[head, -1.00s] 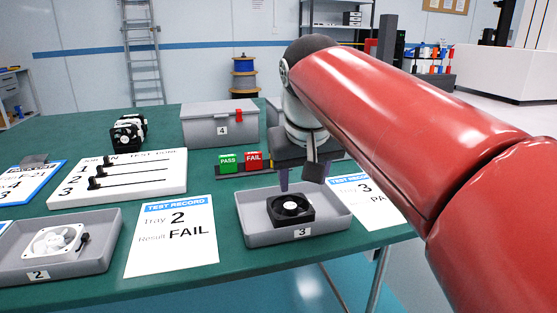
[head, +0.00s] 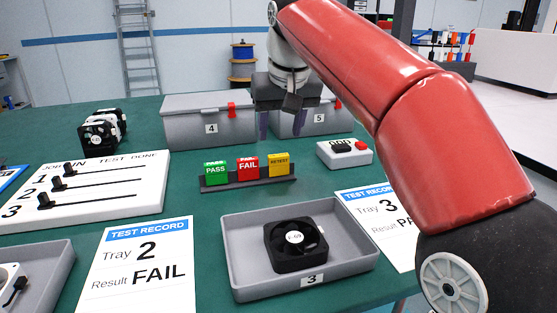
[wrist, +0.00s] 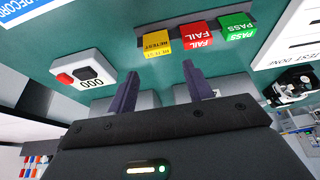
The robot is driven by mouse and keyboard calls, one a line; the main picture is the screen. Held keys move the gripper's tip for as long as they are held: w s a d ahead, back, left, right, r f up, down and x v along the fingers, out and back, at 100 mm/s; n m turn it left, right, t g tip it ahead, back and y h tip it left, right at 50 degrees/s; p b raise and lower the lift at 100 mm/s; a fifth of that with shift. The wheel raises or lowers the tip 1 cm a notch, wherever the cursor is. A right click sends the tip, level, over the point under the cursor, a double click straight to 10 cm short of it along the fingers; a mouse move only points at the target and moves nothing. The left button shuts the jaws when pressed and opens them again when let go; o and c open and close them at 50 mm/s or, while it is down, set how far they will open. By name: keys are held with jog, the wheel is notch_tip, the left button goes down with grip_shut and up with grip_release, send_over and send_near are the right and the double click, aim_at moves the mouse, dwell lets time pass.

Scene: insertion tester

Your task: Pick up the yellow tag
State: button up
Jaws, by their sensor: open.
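The yellow tag (head: 280,165), marked RETEST, stands at the right end of a dark rack, beside the red FAIL tag (head: 248,167) and the green PASS tag (head: 216,172). In the wrist view the yellow tag (wrist: 156,44) shows beyond my fingertips, a little to their left. My gripper (head: 287,125) is open and empty, raised behind the rack in front of the lidded boxes. Its two purple fingers also show in the wrist view (wrist: 160,80), apart from each other and from the tag.
Grey boxes 4 (head: 208,130) and 5 (head: 330,122) stand behind the rack. A small white device with a red button (head: 345,153) sits to its right. Tray 3 (head: 240,275) with a black fan (head: 295,243) is in front. A white slider board (head: 85,190) lies left.

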aim_at(279, 155)
jog(key=b+x, duration=0.2)
jog(key=x, duration=0.4)
jog(key=shift+d+f, duration=0.15)
jog(key=shift+f, duration=0.2)
jog(key=c, duration=0.7)
